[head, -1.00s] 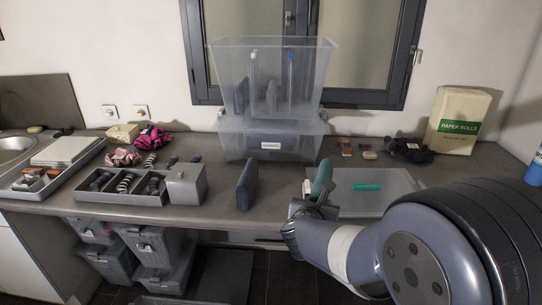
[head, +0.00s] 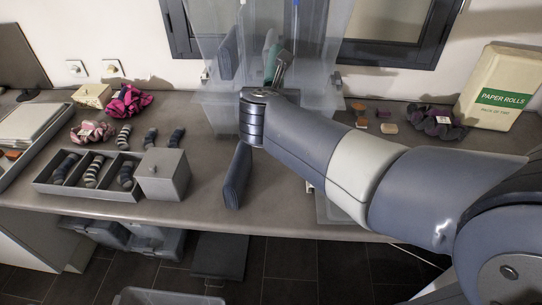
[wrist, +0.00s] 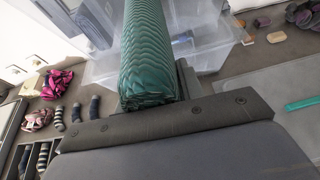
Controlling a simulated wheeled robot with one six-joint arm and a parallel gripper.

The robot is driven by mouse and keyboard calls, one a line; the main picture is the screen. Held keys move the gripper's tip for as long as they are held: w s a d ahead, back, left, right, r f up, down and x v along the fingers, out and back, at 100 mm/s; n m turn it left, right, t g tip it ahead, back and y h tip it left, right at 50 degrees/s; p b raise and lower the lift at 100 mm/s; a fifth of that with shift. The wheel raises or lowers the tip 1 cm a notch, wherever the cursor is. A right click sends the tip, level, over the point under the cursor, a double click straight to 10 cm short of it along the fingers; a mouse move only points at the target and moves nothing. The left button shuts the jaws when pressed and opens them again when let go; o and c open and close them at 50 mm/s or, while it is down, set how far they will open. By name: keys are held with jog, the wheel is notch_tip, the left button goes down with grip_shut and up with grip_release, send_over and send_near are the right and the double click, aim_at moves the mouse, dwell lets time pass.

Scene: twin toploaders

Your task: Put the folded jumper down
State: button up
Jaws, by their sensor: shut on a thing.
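The folded jumper is a green ribbed roll-like bundle (wrist: 147,55), held upright in the wrist view. In the head view its green side (head: 270,54) shows in front of or inside the upper clear bin (head: 330,35); I cannot tell which. My gripper (head: 277,70) is shut on it, partly hidden behind my own wrist. Inside the upper bin, a navy folded piece (head: 229,52) stands at the left. Another navy folded piece (head: 237,175) stands upright on the grey counter (head: 205,195), in front of the bins and apart from my gripper.
A grey divided tray (head: 110,190) of striped socks and a grey box (head: 162,175) are at left. Pink cloth bundles (head: 128,101) lie behind. A paper rolls pack (head: 505,88) and dark scrunchie (head: 435,122) are at right. A teal strip (wrist: 302,103) lies on a pale board.

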notch_tip(320, 180, down, 26)
jog(key=b, duration=0.7)
jog(key=shift+r, duration=0.25)
jog(key=shift+f, duration=0.2)
jog(key=o, duration=1.2)
